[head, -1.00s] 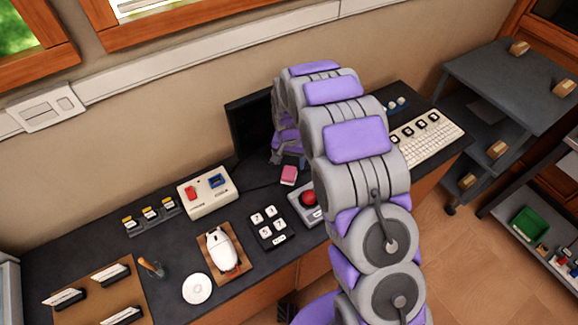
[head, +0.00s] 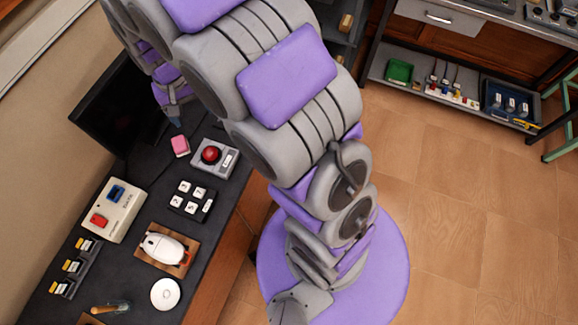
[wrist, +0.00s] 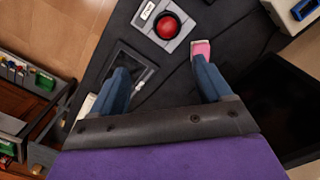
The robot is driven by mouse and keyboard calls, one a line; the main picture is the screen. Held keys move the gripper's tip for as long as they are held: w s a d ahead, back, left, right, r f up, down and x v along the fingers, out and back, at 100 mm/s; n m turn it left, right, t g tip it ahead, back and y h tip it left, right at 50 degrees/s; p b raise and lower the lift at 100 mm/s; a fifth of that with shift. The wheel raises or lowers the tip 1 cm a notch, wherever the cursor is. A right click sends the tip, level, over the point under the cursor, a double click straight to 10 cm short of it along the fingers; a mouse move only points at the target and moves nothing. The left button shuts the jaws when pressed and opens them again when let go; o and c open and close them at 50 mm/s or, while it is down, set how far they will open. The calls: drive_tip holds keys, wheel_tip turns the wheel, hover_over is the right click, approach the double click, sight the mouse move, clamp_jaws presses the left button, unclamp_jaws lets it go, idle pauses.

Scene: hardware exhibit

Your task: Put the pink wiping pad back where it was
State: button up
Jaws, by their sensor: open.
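The pink wiping pad (head: 180,146) lies on the dark desk (head: 148,190), left of the red-button box. In the wrist view the pad (wrist: 201,47) is at the tip of the right-hand finger; I cannot tell whether they touch. My gripper (wrist: 160,74) is open, with its two blue fingers wide apart and nothing between them. In the head view my gripper (head: 174,120) is small, just behind the pad, and partly hidden by my arm. A dark square frame or tray (wrist: 113,53) with a light label lies by the left-hand finger in the wrist view.
The red-button box (head: 214,158) stands close to the pad. A dark monitor (head: 118,105) is behind it. Tiled floor (head: 450,200) is open at right.

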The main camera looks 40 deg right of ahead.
drive_tip(key=s+d+r, duration=0.2)
drive_tip(key=s+r, duration=0.1)
drive_tip(key=s, duration=0.7)
drive_tip(key=s+d+r+n, duration=0.1)
drive_tip(key=s+d+r, duration=0.2)
drive_tip(key=s, duration=0.7)
drive_tip(key=s+d+r+g, duration=0.1)
drive_tip(key=s+d+r, duration=0.1)
drive_tip(key=s, duration=0.8)
drive_tip(key=shift+d+r+n, duration=0.3)
drive_tip(key=shift+d+r, duration=0.1)
drive_tip(key=shift+d, duration=0.35)
